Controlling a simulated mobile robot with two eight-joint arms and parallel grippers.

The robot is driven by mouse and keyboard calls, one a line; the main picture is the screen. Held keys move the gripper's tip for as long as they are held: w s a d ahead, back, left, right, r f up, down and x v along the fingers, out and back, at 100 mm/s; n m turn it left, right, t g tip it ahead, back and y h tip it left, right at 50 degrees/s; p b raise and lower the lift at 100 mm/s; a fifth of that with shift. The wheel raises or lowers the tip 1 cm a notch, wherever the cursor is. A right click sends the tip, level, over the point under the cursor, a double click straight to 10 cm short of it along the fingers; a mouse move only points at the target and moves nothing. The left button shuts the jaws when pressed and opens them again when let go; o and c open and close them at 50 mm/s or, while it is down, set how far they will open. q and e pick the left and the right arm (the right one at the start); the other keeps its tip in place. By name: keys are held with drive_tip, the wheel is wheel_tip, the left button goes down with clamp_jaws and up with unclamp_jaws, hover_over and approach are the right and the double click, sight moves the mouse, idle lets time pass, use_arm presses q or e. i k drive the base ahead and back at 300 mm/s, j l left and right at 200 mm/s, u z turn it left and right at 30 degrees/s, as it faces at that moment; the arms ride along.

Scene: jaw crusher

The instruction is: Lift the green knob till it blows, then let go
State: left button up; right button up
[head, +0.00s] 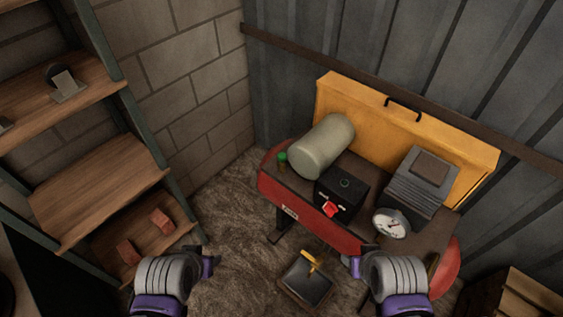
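The small green knob (282,157) sits on a brassy fitting at the left end of the red machine (300,212), beside the pale rounded cylinder (323,147). My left gripper (211,267) is low in the head view, left of the machine and well apart from the knob. My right gripper (352,266) is in front of the machine, below and right of the knob. Neither gripper touches the knob. The fingers are small and seen from behind, so I cannot tell how far apart they are.
A black box (340,197) with a red part, a round gauge (391,223) and a grey finned block (418,185) are on the machine. A yellow panel (350,105) stands behind. Shelves (100,190) with red blocks are at left. A dark pan (306,284) lies on the floor.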

sight(282, 157)
drive_tip(key=i+j+u, duration=0.75)
drive_tip(key=k+l, duration=0.05)
drive_tip(key=k, duration=0.05)
